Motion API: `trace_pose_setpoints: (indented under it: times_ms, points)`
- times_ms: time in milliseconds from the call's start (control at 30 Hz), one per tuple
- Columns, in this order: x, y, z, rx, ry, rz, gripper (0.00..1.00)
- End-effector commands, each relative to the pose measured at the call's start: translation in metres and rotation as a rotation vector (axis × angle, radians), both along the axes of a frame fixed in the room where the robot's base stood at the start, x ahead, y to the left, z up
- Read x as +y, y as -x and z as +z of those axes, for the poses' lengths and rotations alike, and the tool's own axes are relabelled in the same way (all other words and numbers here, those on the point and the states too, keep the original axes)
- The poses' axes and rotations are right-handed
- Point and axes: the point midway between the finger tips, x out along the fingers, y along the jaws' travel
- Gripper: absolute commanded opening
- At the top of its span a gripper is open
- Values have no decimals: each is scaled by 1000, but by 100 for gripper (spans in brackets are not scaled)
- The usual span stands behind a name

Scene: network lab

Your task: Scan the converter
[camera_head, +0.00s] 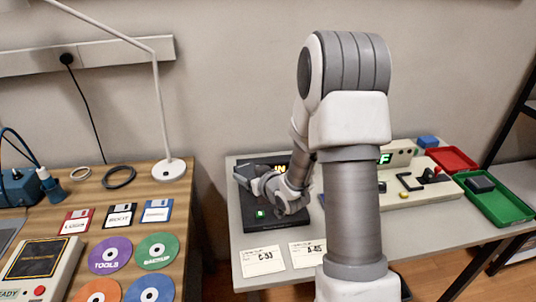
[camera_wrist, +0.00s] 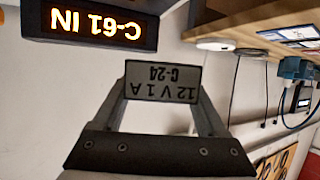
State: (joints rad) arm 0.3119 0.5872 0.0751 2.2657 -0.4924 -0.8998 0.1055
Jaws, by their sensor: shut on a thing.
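My gripper (camera_wrist: 161,98) is shut on the converter (camera_wrist: 163,82), a small block whose pale label reads "12 V 1 A C-24", upside down in the wrist view. In the head view my gripper (camera_head: 250,178) is at the left part of the black scanner (camera_head: 246,204), which has a small green light. I cannot tell whether the converter touches the scanner. The scanner's display (camera_wrist: 93,25) glows orange and reads "C-61 IN", upside down in the wrist view. In the head view my arm hides most of that display.
Label cards (camera_head: 262,261) lie at the grey table's front. A beige machine (camera_head: 405,190), a red tray (camera_head: 452,160) and a green tray (camera_head: 512,213) with a dark block stand right. The wooden desk at left holds discs, floppies and a lamp (camera_head: 171,171). A gap separates the tables.

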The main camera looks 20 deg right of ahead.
Motion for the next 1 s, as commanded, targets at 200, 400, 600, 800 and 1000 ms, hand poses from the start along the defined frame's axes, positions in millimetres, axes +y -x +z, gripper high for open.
trace_pose_setpoints:
  times_ms: [200,400,600,800,1000]
  points:
    - [-42,-8,26,-4,1,55,1]
    - [-63,-8,34,-3,0,82,1]
    - [-68,-7,31,-1,-1,91,1]
    - [-68,-7,13,-1,-2,90,1]
    - [-68,-7,-13,-1,-1,90,1]
